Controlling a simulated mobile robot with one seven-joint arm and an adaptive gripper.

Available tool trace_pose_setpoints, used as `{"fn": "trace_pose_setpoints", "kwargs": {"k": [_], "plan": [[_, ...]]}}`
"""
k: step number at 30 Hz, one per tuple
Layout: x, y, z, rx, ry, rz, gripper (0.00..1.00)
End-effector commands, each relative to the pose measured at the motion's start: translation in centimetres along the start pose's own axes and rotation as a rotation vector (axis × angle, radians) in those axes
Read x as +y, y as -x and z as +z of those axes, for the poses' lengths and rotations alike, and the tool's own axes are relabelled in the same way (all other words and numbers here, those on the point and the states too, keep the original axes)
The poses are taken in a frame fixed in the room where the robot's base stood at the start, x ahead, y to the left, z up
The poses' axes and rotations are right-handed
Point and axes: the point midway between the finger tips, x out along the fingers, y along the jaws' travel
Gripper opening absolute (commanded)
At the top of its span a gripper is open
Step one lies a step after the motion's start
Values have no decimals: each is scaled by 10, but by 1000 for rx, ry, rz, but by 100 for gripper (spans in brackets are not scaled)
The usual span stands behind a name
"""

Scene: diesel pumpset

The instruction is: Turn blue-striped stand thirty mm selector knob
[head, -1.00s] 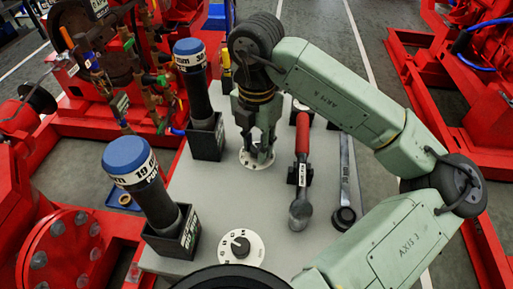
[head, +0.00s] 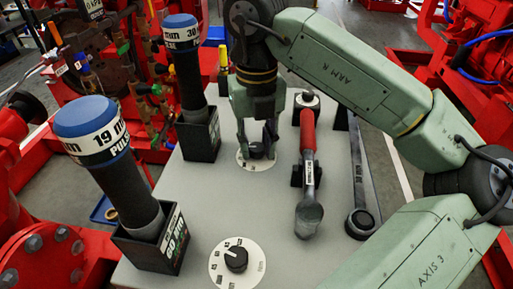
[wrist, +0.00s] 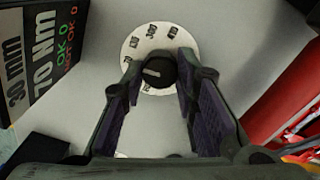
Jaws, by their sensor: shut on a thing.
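The 30 mm stand is a black holder (head: 198,138) with a tall blue-capped tool (head: 186,72) standing in it. Its panel (wrist: 42,45), reading 30 mm and 70 Nm, shows at the left of the wrist view. Beside it is a white marked dial (head: 244,160) with a black selector knob in its middle (wrist: 157,74). My gripper (head: 257,152) points down over this dial, its fingers shut on the knob's sides. In the wrist view my fingertips (wrist: 158,68) flank the knob, whose pale pointer line slants. In the head view the fingers largely hide the knob.
A 19 mm blue-capped tool (head: 113,165) in its holder (head: 150,245) and a second dial (head: 237,261) stand nearer on the grey bench (head: 195,210). A red-handled hammer (head: 308,175) and a wrench (head: 361,185) lie right of my gripper. Red machinery surrounds the bench.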

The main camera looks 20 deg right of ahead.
Motion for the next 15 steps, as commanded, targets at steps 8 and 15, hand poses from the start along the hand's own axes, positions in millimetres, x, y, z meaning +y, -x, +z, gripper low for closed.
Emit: {"fn": "trace_pose_setpoints", "kwargs": {"k": [8,15], "plan": [[0,0,1,-4,140,1,0],[0,1,1,-5,191,1,0]]}}
